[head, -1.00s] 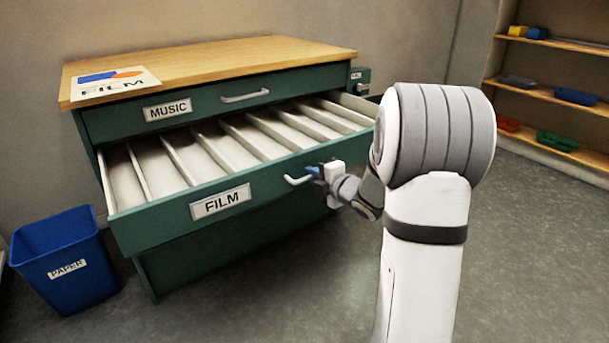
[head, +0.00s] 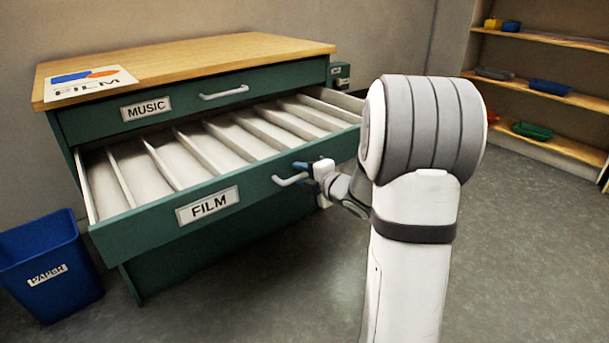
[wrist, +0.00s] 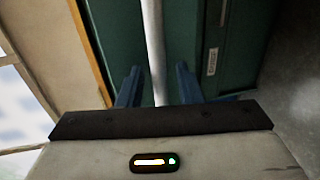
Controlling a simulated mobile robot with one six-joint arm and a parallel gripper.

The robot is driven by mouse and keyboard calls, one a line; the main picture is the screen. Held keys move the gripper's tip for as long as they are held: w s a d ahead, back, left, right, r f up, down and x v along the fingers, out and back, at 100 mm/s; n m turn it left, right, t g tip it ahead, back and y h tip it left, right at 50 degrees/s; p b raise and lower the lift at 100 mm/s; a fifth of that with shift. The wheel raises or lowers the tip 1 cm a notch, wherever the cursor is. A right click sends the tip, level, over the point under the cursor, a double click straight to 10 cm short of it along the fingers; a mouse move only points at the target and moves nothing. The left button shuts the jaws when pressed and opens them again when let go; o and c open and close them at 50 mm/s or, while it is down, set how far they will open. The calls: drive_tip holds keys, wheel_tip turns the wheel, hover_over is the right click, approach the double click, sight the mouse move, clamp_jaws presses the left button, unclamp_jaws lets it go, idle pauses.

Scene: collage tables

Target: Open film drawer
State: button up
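The film drawer (head: 160,221) is the green drawer labelled FILM in the head view. It is pulled far out, with its white dividers exposed. Its pale bar handle (head: 291,180) is on the front, right of the label. My gripper (head: 304,166) is at this handle. In the wrist view, the handle bar (wrist: 154,45) runs between the two blue fingers of my gripper (wrist: 158,84), with a visible gap on each side. The fingers look open around the bar. In the head view my arm partly hides the drawer's right end.
The music drawer (head: 85,124) above is shut. A sign (head: 90,84) lies on the wooden cabinet top (head: 220,52). A blue paper bin (head: 45,265) stands at the left. Shelves (head: 545,90) with coloured trays are at the right. Floor is clear between cabinet and shelves.

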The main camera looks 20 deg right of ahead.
drive_tip(key=p+v, duration=0.2)
drive_tip(key=v, duration=0.5)
drive_tip(key=shift+s, duration=0.4)
drive_tip(key=shift+d, duration=0.15)
